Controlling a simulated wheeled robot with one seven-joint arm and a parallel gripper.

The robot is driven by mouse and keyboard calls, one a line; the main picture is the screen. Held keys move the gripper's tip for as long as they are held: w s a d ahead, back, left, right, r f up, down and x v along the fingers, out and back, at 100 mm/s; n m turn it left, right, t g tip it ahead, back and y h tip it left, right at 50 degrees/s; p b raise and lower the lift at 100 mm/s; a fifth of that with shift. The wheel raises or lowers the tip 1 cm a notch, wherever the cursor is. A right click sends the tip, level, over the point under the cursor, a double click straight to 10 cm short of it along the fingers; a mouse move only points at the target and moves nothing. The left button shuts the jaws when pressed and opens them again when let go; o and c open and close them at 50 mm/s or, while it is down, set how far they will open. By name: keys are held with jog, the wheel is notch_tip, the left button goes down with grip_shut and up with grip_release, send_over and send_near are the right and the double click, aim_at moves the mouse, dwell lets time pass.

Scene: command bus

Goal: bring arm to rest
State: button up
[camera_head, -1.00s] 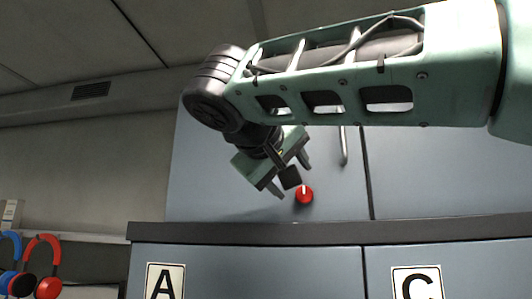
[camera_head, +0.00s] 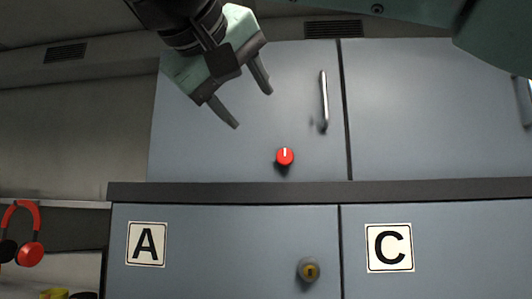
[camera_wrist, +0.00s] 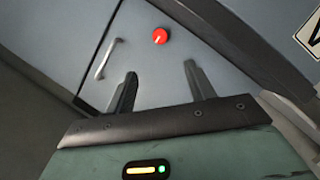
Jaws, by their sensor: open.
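My gripper (camera_head: 248,101) is at the upper left of the head view, in front of the blue-grey upper cabinet door (camera_head: 215,145). Its two fingers are spread apart with nothing between them. A red knob (camera_head: 285,156) with a white mark is on that door, below and to the right of the fingers, and clear of them. In the wrist view my gripper (camera_wrist: 160,77) is also open and empty. The red knob (camera_wrist: 160,36) shows there beyond the fingertips.
A metal handle (camera_head: 324,100) stands out from the upper door. Lower doors carry an A label (camera_head: 147,244) and a C label (camera_head: 389,247), with a round lock (camera_head: 308,269) on the A door. Red headphones (camera_head: 25,240) hang at the far left. A dark ledge (camera_head: 230,192) runs between the doors.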

notch_tip(320, 180, down, 28)
jog(key=w+d+n+g+y+b, duration=0.2)
jog(key=w+d+n+g+y, duration=0.1)
jog(key=n+g, duration=0.3)
jog(key=s+d+f+m+g+b, duration=0.1)
jog(key=s+d+f+g, duration=0.1)
jog(key=s+d+f, duration=0.3)
jog(key=s+d+f+m+g+y, duration=0.1)
jog(key=s+d+f+g, duration=0.2)
jog(key=f, duration=1.1)
jog(key=s+d+f+m+g+y+b, duration=0.1)
jog(key=s+d+f+m+g, duration=0.1)
jog(key=s+d+f, duration=0.6)
jog(key=shift+s+d+f+g+b, duration=0.3)
jog(key=shift+s+f+g, duration=0.35)
jog(key=shift+f, duration=0.15)
